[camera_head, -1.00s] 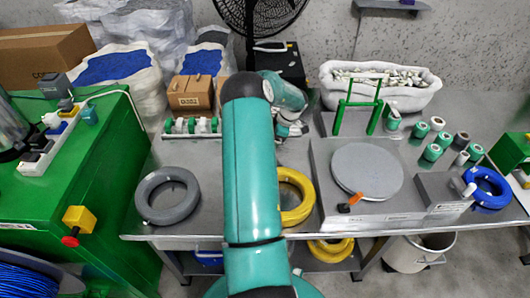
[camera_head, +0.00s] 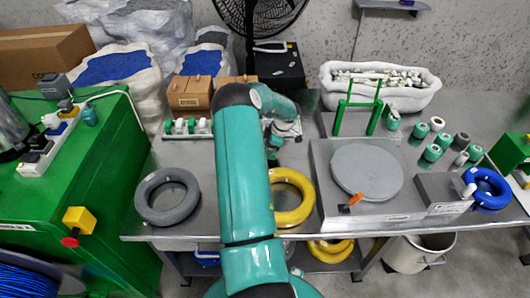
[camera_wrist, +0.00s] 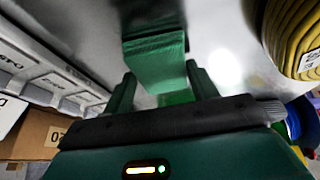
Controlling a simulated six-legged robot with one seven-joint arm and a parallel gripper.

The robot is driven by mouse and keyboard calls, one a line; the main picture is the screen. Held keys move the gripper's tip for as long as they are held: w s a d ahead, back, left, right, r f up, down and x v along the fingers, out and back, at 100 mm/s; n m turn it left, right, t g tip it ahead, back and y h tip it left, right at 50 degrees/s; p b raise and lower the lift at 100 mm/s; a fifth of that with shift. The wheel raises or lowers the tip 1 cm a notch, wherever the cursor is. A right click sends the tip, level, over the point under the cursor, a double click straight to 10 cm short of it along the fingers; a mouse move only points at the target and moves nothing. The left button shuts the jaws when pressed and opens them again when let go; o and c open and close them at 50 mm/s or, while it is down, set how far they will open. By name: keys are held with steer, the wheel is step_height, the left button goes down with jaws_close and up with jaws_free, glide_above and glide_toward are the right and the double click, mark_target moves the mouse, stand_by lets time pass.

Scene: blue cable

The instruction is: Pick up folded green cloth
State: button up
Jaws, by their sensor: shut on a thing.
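The folded green cloth (camera_wrist: 155,58) shows in the wrist view as a flat, layered green block over the grey metal table. My gripper (camera_wrist: 160,82) is shut on it, with one dark green finger on each side. In the head view my arm hides the cloth and most of the gripper.
A yellow cable coil (camera_head: 305,207) lies beside my arm, and also shows in the wrist view (camera_wrist: 292,38). A grey coil (camera_head: 148,208) lies left. A rack with white and green spools (camera_head: 170,135) and cardboard boxes (camera_head: 190,92) stand behind. A round grey plate (camera_head: 367,170) sits right.

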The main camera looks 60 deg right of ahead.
steer(key=shift+r, duration=0.1)
steer(key=shift+r, duration=0.5)
step_height(320, 180, up, 2)
steer(key=shift+s+r, duration=0.1)
steer(key=shift+r, duration=0.1)
steer(key=s+a+r, duration=0.2)
steer(key=s+r, duration=0.2)
steer(key=s, duration=0.2)
steer(key=s+a+r, duration=0.2)
steer(key=s+r, duration=0.3)
steer(key=s, duration=0.2)
steer(key=shift+a+r, duration=0.2)
steer(key=shift+a, duration=0.2)
